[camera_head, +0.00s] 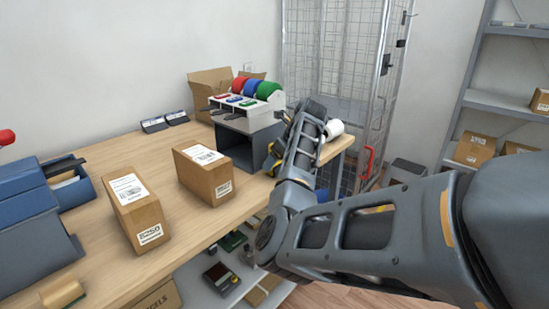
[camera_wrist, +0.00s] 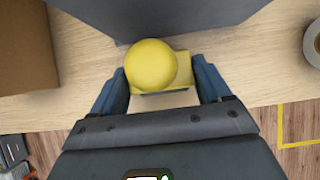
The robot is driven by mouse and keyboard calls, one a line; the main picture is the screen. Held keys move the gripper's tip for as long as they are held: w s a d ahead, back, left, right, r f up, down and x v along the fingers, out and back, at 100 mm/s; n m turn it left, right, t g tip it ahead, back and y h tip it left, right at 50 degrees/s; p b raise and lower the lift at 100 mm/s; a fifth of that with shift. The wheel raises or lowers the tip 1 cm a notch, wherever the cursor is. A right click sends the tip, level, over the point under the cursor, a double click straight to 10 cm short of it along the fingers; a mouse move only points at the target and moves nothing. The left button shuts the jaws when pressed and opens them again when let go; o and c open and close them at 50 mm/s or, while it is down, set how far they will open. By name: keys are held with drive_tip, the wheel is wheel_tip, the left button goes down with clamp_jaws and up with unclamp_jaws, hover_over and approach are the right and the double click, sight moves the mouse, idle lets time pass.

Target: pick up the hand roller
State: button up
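A yellow tool with a round knob, which I take to be the hand roller (camera_wrist: 151,64), sits at the front edge of the wooden counter (camera_wrist: 75,110) in the wrist view. My gripper (camera_wrist: 160,76) is over it, with one blue-grey finger on each side of the yellow body. The fingers are spread; I cannot tell whether either touches the tool. My arm hides most of the tool there.
Two cardboard parcels (camera_head: 137,208) (camera_head: 204,175) stand left of my gripper. The dark box stands close behind the tool, with a tape dispenser (camera_head: 246,108) on top. A white roll (camera_head: 334,129) lies to the right. A wire cage (camera_head: 335,60) stands behind the counter.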

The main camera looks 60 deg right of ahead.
drive_tip(key=shift+r, duration=0.15)
drive_tip(key=c, duration=0.7)
